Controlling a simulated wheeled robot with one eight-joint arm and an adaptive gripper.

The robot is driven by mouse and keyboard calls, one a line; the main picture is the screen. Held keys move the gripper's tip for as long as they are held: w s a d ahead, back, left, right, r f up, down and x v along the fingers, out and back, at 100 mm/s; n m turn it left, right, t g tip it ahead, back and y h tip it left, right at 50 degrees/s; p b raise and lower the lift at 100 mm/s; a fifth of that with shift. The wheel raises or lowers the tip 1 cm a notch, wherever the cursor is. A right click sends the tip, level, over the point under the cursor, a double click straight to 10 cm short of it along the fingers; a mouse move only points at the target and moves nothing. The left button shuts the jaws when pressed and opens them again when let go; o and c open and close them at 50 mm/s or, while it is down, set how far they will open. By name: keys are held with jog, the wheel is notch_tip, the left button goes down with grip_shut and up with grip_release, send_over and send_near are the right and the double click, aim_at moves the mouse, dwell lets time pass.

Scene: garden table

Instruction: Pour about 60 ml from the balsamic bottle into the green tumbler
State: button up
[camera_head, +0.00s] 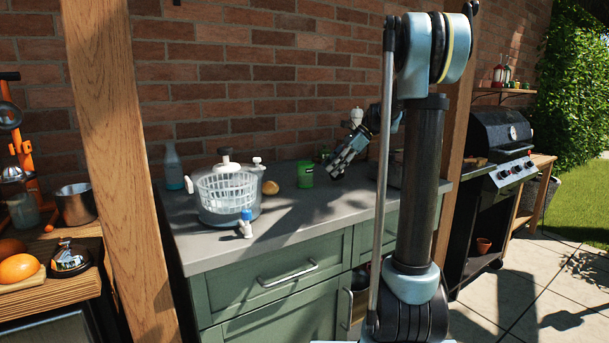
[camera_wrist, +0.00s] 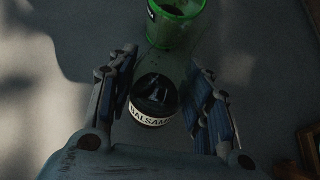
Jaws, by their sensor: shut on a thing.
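The green tumbler (camera_head: 306,178) stands upright on the grey counter, towards the back wall. It also shows at the top of the wrist view (camera_wrist: 172,34), with something dark inside and a few dark specks on its near wall. My gripper (camera_head: 337,166) is just right of the tumbler and above the counter. In the wrist view my gripper's fingers (camera_wrist: 163,78) stand on both sides of the dark balsamic bottle (camera_wrist: 152,116), with its white lettered label showing. The bottle is between the gripper and the tumbler. Its tilt and any flow are unclear.
A small blue-and-white object (camera_head: 246,222) sits near the front edge. The counter's front middle is clear.

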jog(key=y, duration=0.1)
jog(key=d+y+b, duration=0.1)
jog(key=shift+w+f+g+y, duration=0.1)
jog(key=shift+g+y, duration=0.2)
jog(key=shift+d+r+y+b, duration=0.2)
jog(key=shift+r+y+b, duration=0.45)
jog(key=shift+y, duration=0.35)
